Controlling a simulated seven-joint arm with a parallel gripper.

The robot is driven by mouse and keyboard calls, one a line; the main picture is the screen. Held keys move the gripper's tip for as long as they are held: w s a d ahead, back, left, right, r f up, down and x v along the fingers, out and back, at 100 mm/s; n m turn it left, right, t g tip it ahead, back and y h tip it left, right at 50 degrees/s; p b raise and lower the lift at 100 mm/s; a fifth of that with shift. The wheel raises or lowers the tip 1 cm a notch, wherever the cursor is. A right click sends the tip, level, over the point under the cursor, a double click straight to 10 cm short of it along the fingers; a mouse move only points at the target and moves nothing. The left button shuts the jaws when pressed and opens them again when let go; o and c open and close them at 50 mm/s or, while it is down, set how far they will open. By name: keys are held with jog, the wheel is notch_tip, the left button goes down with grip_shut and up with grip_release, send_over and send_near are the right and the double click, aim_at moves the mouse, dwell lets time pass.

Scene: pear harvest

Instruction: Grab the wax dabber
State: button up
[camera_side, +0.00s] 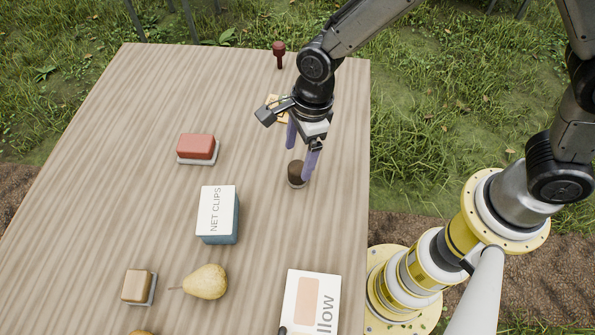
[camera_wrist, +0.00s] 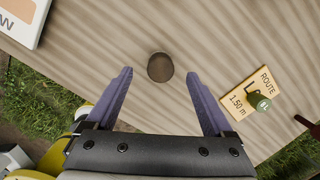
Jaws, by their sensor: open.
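A dark red tool with a knob on a short stem (camera_side: 279,48) is at the far edge of the table; it may be the wax dabber. Part of a dark red thing, likely the same tool, shows at the right edge of the wrist view (camera_wrist: 308,126). My gripper (camera_side: 299,163) has two purple fingers, open and empty. In the wrist view my gripper (camera_wrist: 159,73) has a small dark brown round piece (camera_wrist: 160,67) between and just beyond its fingertips.
A route card (camera_wrist: 250,94) with a small green thing on it lies beside the fingers. A red block (camera_side: 196,147), a net clips box (camera_side: 217,213), a pear (camera_side: 206,282), a tan block (camera_side: 138,286) and a white box (camera_side: 311,305) stand on the wooden table (camera_side: 120,200).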

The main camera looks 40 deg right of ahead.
aim_at(297, 167)
notch_tip(297, 167, down, 5)
jog(key=shift+w+a+f, duration=0.1)
dwell(0.3)
grip_shut()
